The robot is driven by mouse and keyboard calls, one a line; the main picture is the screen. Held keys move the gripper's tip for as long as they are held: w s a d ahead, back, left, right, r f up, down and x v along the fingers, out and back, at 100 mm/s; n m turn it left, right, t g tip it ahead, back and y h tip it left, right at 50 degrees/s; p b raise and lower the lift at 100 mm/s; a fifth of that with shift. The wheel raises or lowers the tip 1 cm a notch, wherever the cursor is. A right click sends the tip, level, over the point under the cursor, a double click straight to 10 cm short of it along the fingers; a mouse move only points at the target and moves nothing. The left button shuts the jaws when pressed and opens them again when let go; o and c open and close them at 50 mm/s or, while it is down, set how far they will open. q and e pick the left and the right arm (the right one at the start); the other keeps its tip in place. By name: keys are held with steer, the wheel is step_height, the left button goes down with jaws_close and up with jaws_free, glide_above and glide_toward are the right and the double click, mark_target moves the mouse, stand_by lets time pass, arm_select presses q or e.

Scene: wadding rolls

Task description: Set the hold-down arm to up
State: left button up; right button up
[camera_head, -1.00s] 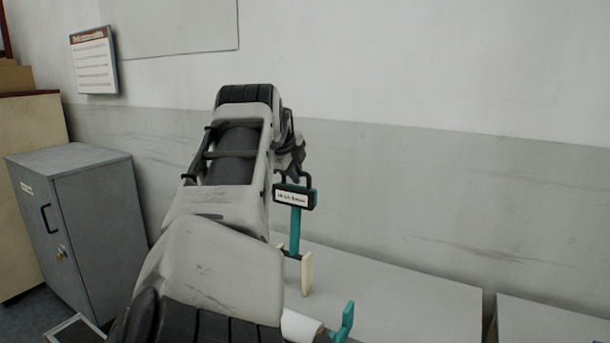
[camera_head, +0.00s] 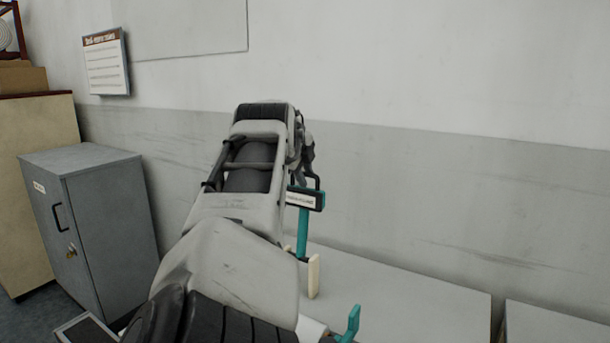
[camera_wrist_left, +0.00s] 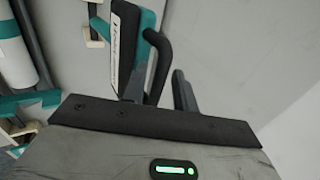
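The hold-down arm shows in the head view as a teal post with a black labelled head (camera_head: 305,198) and a black loop handle at its top, raised above the grey bench. The wrist view shows the labelled head (camera_wrist_left: 123,48) and the curved black handle (camera_wrist_left: 158,62) close in front of my left gripper (camera_wrist_left: 160,88). My left gripper looks open: a dark finger stands right of the handle with a gap, and the other is partly hidden beside the labelled head. In the head view my left arm hides most of this gripper. My right gripper is out of view.
A white roll (camera_head: 311,328) and a teal bracket (camera_head: 349,324) are at the bench's near side. A cream upright piece (camera_head: 314,276) stands by the post. The grey bench top (camera_head: 400,300) is clear to the right. A grey cabinet (camera_head: 105,225) stands left, and a wall is behind.

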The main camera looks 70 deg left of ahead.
arm_select(q)
steer(key=shift+d, duration=0.1)
steer(key=shift+s+d+r, duration=0.15)
steer(key=shift+d+r, duration=0.05)
steer(key=shift+r, duration=0.25)
steer(key=b+v, duration=0.3)
steer(key=v, duration=1.2)
steer(key=shift+s+f, duration=0.1)
